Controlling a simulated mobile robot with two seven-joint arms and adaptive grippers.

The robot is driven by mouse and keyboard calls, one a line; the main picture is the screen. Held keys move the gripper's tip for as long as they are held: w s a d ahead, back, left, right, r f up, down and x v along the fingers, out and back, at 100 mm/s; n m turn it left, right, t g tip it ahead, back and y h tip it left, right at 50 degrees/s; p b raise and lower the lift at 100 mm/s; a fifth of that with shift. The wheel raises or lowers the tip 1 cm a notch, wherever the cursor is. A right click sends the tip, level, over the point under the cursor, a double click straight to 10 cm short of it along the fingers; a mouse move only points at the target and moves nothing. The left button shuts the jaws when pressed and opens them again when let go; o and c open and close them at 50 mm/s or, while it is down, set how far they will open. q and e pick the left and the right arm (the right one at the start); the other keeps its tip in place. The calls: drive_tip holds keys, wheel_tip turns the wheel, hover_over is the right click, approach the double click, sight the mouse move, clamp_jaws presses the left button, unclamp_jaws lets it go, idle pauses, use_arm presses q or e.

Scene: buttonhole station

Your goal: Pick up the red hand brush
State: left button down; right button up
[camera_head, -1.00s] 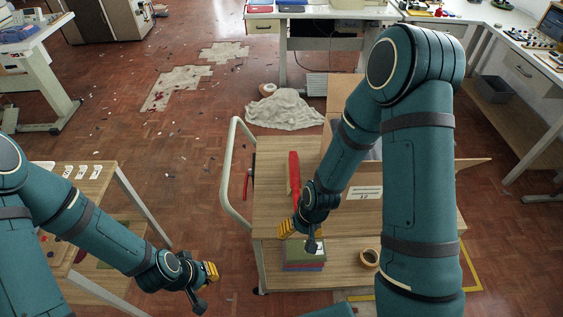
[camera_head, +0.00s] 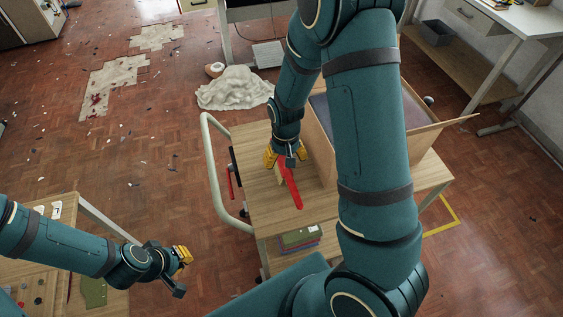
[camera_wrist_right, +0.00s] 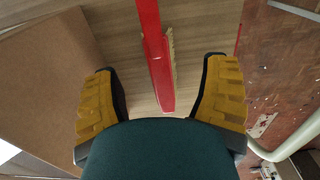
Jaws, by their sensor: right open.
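The red hand brush (camera_head: 291,188) lies on the wooden top of the trolley (camera_head: 252,190), with pale bristles along one side. My right gripper (camera_head: 286,155) is open above the brush and hides its far part in the head view. In the right wrist view the brush (camera_wrist_right: 152,45) runs down between the two yellow fingers of my right gripper (camera_wrist_right: 160,72), with clear room on both sides and no contact visible. My left gripper (camera_head: 183,256) hangs over the floor left of the trolley; its finger gap cannot be made out.
A cardboard box (camera_head: 319,150) with open flaps stands right of the brush. A pale curved rail (camera_head: 213,170) edges the trolley's left side. Stacked books (camera_head: 300,238) lie on the lower shelf. A white cloth heap (camera_head: 234,90) lies on the floor behind.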

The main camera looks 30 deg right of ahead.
sight(287, 171)
wheel_tip(287, 171, down, 4)
drive_tip(key=shift+f+b, duration=0.15)
drive_tip(key=shift+b, duration=0.15)
drive_tip(key=f, duration=0.3)
drive_tip(key=f+b, duration=0.1)
drive_tip(key=shift+s+d+f, duration=0.1)
drive_tip(key=shift+d+f, duration=0.15)
drive_tip(key=shift+d, duration=0.1)
drive_tip(key=shift+f, duration=0.4)
drive_tip(key=shift+c, duration=0.2)
drive_tip(key=shift+r, duration=0.1)
clamp_jaws()
